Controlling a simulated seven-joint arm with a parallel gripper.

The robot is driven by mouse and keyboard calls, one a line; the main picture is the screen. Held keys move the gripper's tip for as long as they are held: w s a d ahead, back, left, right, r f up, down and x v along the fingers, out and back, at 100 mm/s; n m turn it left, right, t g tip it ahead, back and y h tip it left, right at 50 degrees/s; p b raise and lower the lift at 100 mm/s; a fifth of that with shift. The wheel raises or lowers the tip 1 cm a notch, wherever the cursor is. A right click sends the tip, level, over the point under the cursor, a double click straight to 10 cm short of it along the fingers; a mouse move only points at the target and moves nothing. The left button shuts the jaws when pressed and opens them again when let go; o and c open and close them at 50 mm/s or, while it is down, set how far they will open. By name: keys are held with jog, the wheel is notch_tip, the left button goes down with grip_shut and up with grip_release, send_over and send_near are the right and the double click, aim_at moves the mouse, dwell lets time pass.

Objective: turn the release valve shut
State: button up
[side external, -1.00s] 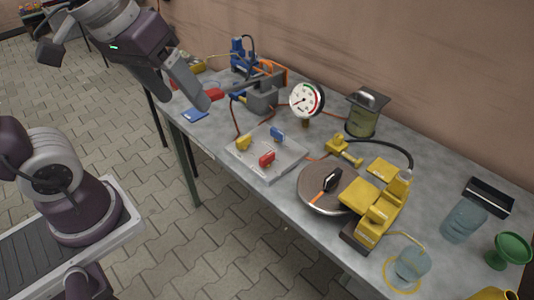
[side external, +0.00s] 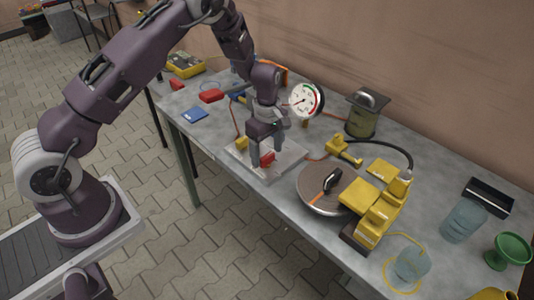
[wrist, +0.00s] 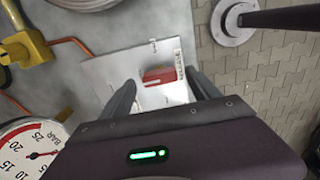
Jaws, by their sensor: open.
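A pale valve plate (side external: 287,165) lies on the grey bench.
A round pressure gauge (side external: 305,101) stands just behind my gripper. A yellow fitting (side external: 344,150), a round disc (side external: 322,188) and a yellow pump (side external: 378,212) sit to the right. A lever with a red grip (side external: 211,96) and a blue card (side external: 194,115) are to the left.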

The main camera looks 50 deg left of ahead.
jog(key=shift+f, duration=0.6)
jog(key=c, duration=1.4)
jog(key=shift+o, duration=0.2)
